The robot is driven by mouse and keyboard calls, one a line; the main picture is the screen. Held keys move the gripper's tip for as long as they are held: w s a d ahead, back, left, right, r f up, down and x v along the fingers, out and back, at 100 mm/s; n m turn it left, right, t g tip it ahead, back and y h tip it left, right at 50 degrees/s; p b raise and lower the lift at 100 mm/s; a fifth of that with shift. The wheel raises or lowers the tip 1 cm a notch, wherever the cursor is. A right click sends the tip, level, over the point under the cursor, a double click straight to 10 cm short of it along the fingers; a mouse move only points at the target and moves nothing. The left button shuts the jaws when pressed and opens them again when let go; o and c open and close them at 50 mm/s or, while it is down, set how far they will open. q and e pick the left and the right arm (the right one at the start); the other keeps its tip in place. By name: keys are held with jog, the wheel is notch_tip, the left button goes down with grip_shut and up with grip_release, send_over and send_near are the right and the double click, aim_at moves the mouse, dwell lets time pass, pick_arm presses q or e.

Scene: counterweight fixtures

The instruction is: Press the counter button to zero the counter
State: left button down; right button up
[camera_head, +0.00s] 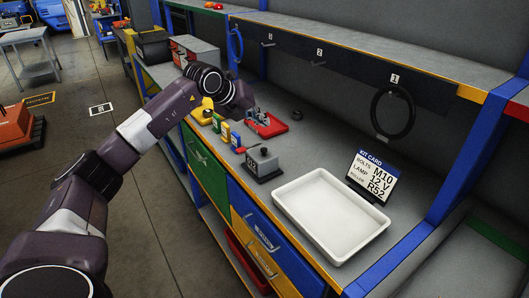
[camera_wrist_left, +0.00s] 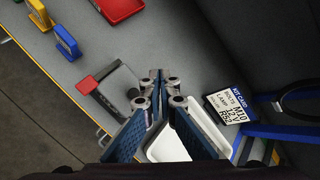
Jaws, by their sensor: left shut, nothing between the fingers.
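The counter (camera_head: 264,167) is a small grey box with a dark round knob on top and a display on its front, too small to read surely. It stands on the bench left of the white tray. A red piece (camera_head: 240,150) sticks out at its left side. The counter also shows in the left wrist view (camera_wrist_left: 121,88), with the red piece (camera_wrist_left: 87,85) beside it. My left gripper (camera_head: 262,118) is shut and empty, above the bench beyond the counter in the head view. Contact is not visible.
A white tray (camera_head: 283,194) lies right of the counter, with a kit card (camera_head: 372,178) behind it. Yellow, green and blue blocks (camera_head: 235,140) stand left of the counter near a red tray (camera_head: 275,130). A black ring (camera_head: 374,112) hangs from hook 1.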

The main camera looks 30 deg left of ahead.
aim_at(265, 148)
pick_arm(q)
notch_tip(265, 148, down, 6)
jog(key=b, duration=0.4)
jog(key=shift+f, duration=0.15)
jog(key=shift+s+f, duration=0.1)
jog(key=shift+f, duration=0.15)
jog(key=shift+f, duration=0.15)
dwell(0.8)
jog(key=shift+f+b, duration=0.3)
jog(key=shift+b, duration=0.15)
jog(key=shift+f+b, duration=0.7)
jog(key=shift+f, duration=0.25)
dwell(0.6)
dwell(0.4)
jog(key=shift+r+p, duration=0.95)
jog(key=shift+r, duration=0.4)
